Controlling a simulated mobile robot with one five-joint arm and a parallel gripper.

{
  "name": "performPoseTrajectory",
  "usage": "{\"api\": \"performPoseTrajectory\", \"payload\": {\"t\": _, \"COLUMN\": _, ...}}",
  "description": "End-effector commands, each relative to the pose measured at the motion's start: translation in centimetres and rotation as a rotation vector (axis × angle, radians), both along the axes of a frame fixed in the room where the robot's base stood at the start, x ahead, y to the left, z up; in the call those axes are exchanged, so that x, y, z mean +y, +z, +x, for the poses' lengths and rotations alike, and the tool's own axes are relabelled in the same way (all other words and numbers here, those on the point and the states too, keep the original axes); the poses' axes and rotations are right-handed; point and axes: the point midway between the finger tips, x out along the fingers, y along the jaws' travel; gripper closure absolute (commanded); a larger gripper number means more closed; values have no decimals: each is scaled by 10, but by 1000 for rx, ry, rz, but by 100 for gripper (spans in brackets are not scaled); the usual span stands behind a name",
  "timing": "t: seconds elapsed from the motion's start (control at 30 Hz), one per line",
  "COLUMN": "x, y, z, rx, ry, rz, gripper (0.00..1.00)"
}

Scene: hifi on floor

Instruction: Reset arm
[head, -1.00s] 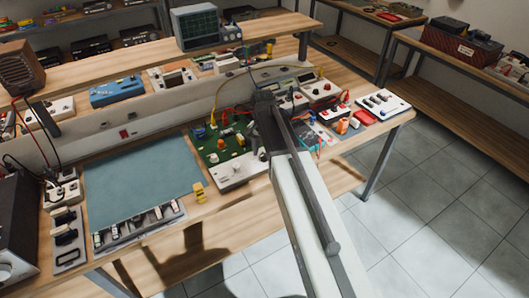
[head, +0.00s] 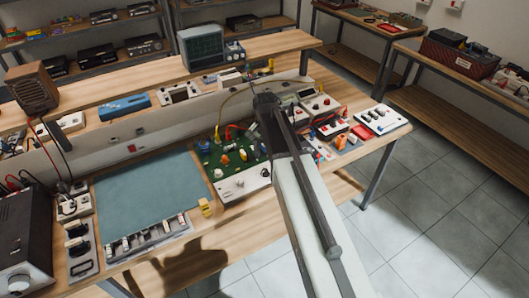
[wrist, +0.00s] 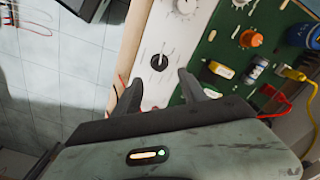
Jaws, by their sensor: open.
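My gripper (wrist: 160,95) is open in the wrist view, with its two dark fingers apart and nothing visible between them. Beyond the fingertips is a white panel with a black knob (wrist: 159,62), beside a green circuit board (wrist: 225,45) with several coloured parts. In the head view my arm reaches over the workbench (head: 240,212) from the lower right. The same green board (head: 222,153) lies just left of the arm's far end. The fingers are hidden behind the arm in the head view.
A blue-grey mat (head: 150,195) covers the bench's left part. White control boxes (head: 380,119) stand on the right. A raised shelf holds an oscilloscope (head: 202,46) and a wooden speaker (head: 32,87). Yellow and red wires (wrist: 300,74) rise from the board. Tiled floor (head: 440,190) is open at right.

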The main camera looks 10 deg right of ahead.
Motion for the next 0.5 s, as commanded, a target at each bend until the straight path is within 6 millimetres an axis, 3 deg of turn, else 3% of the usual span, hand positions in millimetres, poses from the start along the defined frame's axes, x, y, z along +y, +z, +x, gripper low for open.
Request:
{"api": "performPoseTrajectory", "payload": {"t": 0.17, "x": 0, "y": 0, "z": 0, "rx": 0, "ry": 0, "rz": 0, "gripper": 51}}
{"api": "performPoseTrajectory", "payload": {"t": 0.27, "x": -1, "y": 0, "z": -15, "rx": 0, "ry": -2, "rz": 0, "gripper": 51}}
{"api": "performPoseTrajectory", "payload": {"t": 0.37, "x": -3, "y": 0, "z": -57, "rx": 1, "ry": 38, "rz": 1, "gripper": 51}}
{"api": "performPoseTrajectory", "payload": {"t": 0.5, "x": -5, "y": 0, "z": -122, "rx": 2, "ry": 266, "rz": 1, "gripper": 51}}
